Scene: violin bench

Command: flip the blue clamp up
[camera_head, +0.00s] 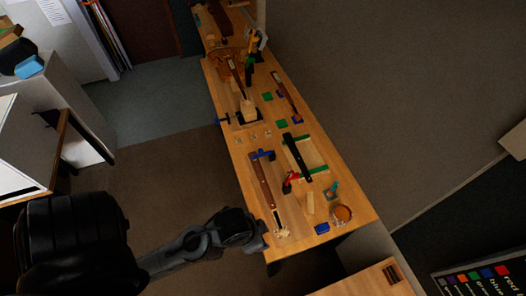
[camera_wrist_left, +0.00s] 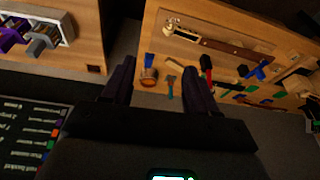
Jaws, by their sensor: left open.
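The blue clamp (camera_head: 263,155) lies across the upper end of a long brown neck piece (camera_head: 262,180) on the wooden bench. It also shows in the left wrist view (camera_wrist_left: 258,70), small and partly dark, so its exact pose is hard to tell. My left gripper (camera_head: 262,238) is beside the near left edge of the bench, close to the pale lower end of the neck piece and well apart from the clamp. In the left wrist view its two dark fingers (camera_wrist_left: 158,62) are spread with nothing between them. My right gripper is not in view.
A red tool (camera_head: 290,181), a black bar (camera_head: 297,157) on green-ended supports, a blue block (camera_head: 322,228) and a round jar (camera_head: 341,214) stand on the near bench (camera_head: 354,190). Several more tools lie farther up. A wall borders the right side; open floor lies left.

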